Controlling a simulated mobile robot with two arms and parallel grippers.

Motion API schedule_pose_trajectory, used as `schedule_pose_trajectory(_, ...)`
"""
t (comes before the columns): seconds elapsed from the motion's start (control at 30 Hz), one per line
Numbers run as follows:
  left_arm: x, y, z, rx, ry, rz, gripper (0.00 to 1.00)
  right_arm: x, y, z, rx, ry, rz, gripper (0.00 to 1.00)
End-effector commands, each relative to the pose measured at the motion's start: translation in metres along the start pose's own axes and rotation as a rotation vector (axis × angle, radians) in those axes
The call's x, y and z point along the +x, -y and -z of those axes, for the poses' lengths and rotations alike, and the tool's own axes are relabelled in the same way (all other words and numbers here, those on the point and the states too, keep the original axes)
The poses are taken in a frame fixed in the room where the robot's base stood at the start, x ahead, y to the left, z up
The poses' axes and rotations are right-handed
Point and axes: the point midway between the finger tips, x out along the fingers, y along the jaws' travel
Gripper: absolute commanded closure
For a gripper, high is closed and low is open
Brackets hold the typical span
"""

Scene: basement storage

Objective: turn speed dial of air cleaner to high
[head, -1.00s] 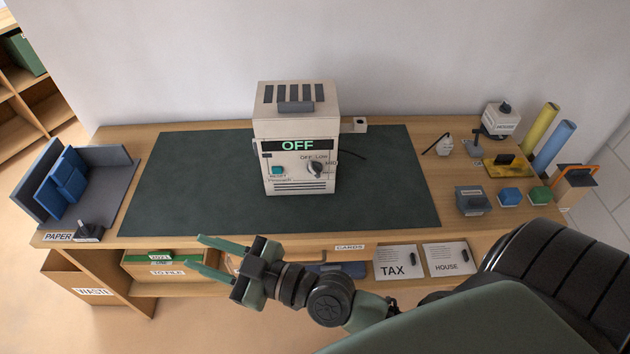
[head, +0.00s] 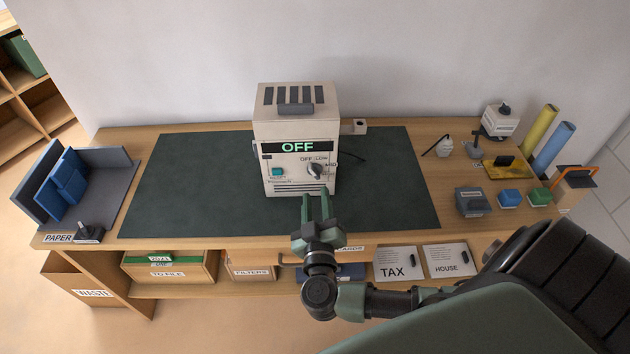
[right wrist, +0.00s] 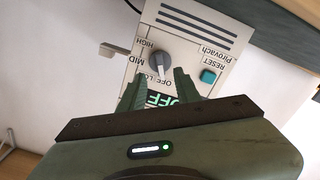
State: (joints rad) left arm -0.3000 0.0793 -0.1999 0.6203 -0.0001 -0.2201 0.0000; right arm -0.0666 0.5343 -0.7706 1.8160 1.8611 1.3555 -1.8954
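The white air cleaner (head: 295,150) stands on the dark green mat, its front display reading OFF. Its grey speed dial (head: 315,170) is on the right of the front panel, with a teal reset button (head: 278,172) to the left. In the right wrist view the dial (right wrist: 160,62) shows upside down among the labels OFF, LOW, MID and HIGH; its pointer is near OFF and LOW. My right gripper (head: 316,200) is open and empty, its fingers pointing at the panel just below and in front of the dial. My left gripper is not in view.
The green mat (head: 190,190) is clear on both sides of the air cleaner. A grey paper tray (head: 110,180) is at the left. Small devices, blue and green blocks and rolled tubes (head: 553,145) stand at the right. A shelf with boxes (head: 170,268) is below.

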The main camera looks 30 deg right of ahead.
Motion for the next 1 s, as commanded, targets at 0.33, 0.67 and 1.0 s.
schedule_pose_trajectory(0.33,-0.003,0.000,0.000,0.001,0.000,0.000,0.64,0.051,0.000,0.002,0.002,-0.004,-0.001,0.67)
schedule_pose_trajectory(0.67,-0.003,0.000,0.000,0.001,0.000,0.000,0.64,0.057,0.000,0.001,0.004,-0.002,0.001,0.67)
schedule_pose_trajectory(1.0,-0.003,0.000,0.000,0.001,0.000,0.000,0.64,0.057,0.000,0.001,0.005,-0.002,0.001,1.00)
